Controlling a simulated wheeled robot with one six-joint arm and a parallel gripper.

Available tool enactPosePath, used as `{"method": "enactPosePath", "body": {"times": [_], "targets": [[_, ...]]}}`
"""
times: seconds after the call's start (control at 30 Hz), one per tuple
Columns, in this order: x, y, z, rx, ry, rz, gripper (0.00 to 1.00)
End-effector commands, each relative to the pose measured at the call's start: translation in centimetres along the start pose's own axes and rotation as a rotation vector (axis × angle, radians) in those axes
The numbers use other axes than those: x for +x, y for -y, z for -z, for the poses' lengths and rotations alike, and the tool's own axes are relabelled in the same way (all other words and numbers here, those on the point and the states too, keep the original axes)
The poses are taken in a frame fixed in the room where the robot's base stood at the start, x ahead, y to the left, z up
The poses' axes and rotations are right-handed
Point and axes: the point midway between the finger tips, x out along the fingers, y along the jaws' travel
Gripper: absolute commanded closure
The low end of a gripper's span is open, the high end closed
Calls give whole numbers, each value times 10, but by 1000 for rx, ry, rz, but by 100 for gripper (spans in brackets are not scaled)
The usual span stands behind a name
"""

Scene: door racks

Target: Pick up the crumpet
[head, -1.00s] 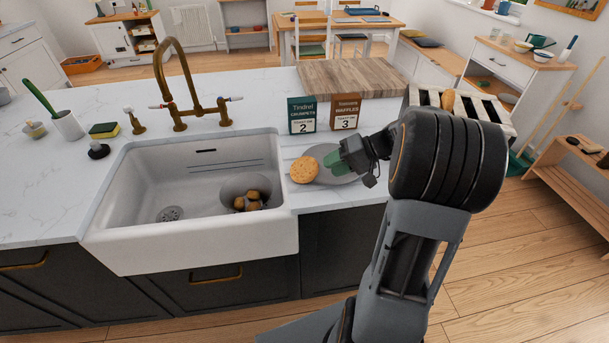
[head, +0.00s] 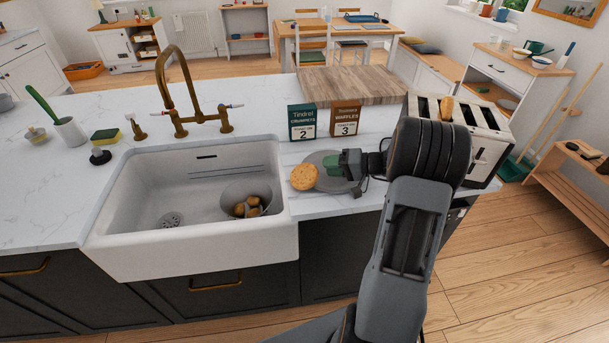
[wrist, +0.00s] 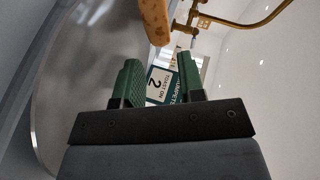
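The crumpet (head: 304,177) is a round, golden-brown disc at the left side of a grey plate (head: 335,185), on the counter just right of the sink. It seems to lean up or overlap the plate's left rim; I cannot tell which. In the wrist view the crumpet (wrist: 154,20) shows edge-on, beyond the fingers and at the top. My gripper (head: 331,162) has green fingers, is low over the plate and points left at the crumpet. In the wrist view my gripper (wrist: 158,62) is open, with nothing between its fingers.
A crumpets box (head: 302,122) and a waffles box (head: 345,119) stand behind the plate. A toaster (head: 488,135) with a tan piece (head: 447,107) sticking out is at right. The sink (head: 190,230) holds a bowl (head: 262,190) of brown lumps. A wooden board (head: 352,80) lies behind.

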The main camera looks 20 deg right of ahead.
Motion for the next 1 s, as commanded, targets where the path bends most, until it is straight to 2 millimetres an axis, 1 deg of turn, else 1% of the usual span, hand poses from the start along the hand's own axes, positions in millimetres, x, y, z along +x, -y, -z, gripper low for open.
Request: {"method": "enactPosePath", "body": {"times": [0.1,0.2,0.3,0.4,0.63,1.0], "targets": [[18,4,0,1,4,1,64],[30,3,0,2,4,2,64],[39,3,0,0,3,0,64],[43,2,0,0,1,1,64],[43,2,0,0,1,0,65],[43,2,0,0,1,0,100]]}}
